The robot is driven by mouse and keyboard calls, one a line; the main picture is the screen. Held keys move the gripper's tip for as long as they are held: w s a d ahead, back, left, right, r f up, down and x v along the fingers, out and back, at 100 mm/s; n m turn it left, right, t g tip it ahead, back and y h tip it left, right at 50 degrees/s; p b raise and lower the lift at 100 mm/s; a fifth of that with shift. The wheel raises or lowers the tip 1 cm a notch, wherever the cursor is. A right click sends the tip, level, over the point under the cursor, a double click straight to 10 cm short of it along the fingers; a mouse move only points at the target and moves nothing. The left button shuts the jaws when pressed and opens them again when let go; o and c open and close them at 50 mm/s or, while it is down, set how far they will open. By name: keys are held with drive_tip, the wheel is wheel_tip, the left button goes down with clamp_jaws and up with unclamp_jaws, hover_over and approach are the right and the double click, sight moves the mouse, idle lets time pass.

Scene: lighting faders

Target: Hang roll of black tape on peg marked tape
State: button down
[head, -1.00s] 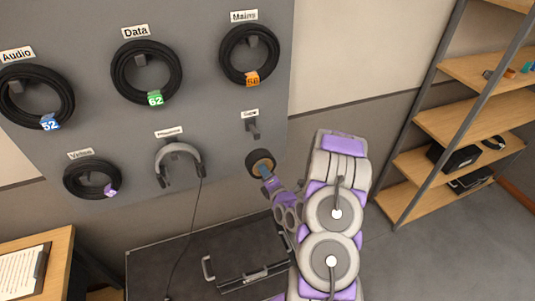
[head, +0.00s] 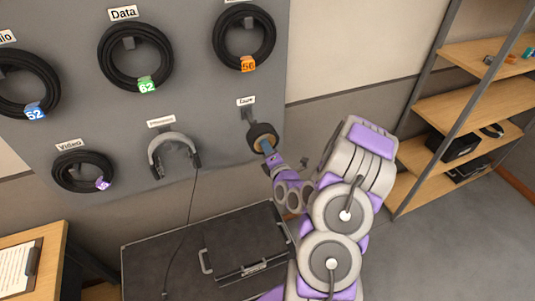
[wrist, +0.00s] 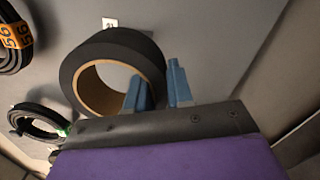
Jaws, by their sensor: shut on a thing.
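The roll of black tape (head: 262,134) with its tan core is in front of the grey board, just below the small tape label (head: 246,101). My gripper (head: 267,146) is shut on the roll's lower right side. In the wrist view the roll (wrist: 113,62) stands tilted, with one blue finger of my gripper (wrist: 155,88) inside its core and one outside the ring. The tape peg (head: 248,113) is a dark stub under the label, its lower part hidden behind the roll. I cannot tell whether the peg passes into the core.
Black cable coils hang on the board (head: 200,100), marked Data (head: 135,57), Video (head: 83,172) and others. Headphones (head: 172,152) hang left of the roll, their cord running down to a black case (head: 205,250). Shelves (head: 455,120) stand right.

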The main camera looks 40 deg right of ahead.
drive_tip(key=shift+w+a+b, duration=0.2)
drive_tip(key=shift+w+b, duration=0.35)
drive_tip(key=shift+b, duration=1.55)
drive_tip(key=shift+w+d+f+b, duration=0.15)
drive_tip(key=shift+w+b, duration=0.15)
drive_tip(key=shift+b, duration=0.3)
drive_tip(key=b+x, duration=0.1)
drive_tip(key=b, duration=0.2)
drive_tip(key=shift+w+b, duration=0.25)
drive_tip(key=shift+b, duration=0.05)
drive_tip(key=f+x, duration=0.2)
drive_tip(key=x, duration=0.6)
drive_tip(key=shift+w, duration=0.2)
drive_tip(key=shift+d, duration=0.1)
drive_tip(key=c, duration=0.9)
unclamp_jaws()
